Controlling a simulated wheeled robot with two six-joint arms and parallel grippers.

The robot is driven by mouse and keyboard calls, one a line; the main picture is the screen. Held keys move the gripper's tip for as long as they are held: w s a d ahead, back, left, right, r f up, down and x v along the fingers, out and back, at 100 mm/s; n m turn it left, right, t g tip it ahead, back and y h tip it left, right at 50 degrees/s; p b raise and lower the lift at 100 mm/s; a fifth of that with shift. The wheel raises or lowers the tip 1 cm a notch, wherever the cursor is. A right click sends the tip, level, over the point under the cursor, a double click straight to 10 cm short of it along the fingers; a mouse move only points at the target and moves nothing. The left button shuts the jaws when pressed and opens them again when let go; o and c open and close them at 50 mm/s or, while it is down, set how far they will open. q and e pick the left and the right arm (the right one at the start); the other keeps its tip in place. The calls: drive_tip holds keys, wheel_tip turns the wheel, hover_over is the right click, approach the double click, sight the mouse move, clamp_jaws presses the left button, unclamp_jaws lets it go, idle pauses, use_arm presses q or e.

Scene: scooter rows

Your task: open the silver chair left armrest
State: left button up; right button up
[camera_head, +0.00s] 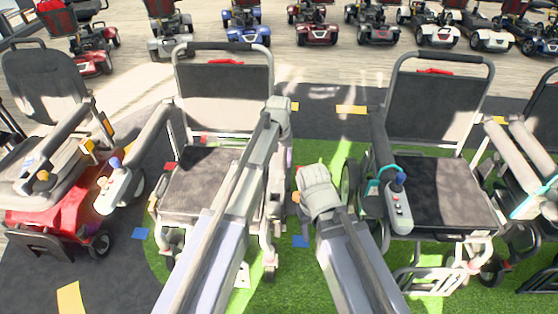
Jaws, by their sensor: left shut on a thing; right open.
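The silver chair (222,170), with a pale frame and dark seat and back, stands left of centre facing me. My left gripper (278,106) is at the right edge of its backrest and is shut on what looks like the chair's left armrest. My own forearm and gripper hide most of that armrest, so I cannot tell its exact angle. The other armrest (150,135), with a joystick box (118,185), sticks out on the picture's left. My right gripper (316,180) is open and apart from the chair, over the green floor between two chairs.
Another chair (440,190) with a joystick armrest (396,200) stands close right of my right gripper. A dark seat on a red base (55,205) stands at left, and more armrests at the right edge. Several scooters (375,22) line the back.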

use_arm(q)
clamp_jaws()
drive_tip(key=r+g+p, duration=0.1)
drive_tip(key=r+p, duration=0.2)
drive_tip(key=w+r+g+p, duration=0.1)
drive_tip(key=r+p, duration=0.2)
drive_tip(key=r, duration=0.1)
drive_tip(key=w+r+g+p, duration=0.1)
drive_tip(key=r+p, duration=0.3)
drive_tip(key=shift+w+g, duration=0.2)
drive_tip(key=shift+g, duration=0.2)
drive_tip(key=shift+r, duration=0.45)
drive_tip(key=o, duration=0.9)
unclamp_jaws()
drive_tip(key=shift+r+p, duration=0.1)
drive_tip(key=shift+p, duration=0.2)
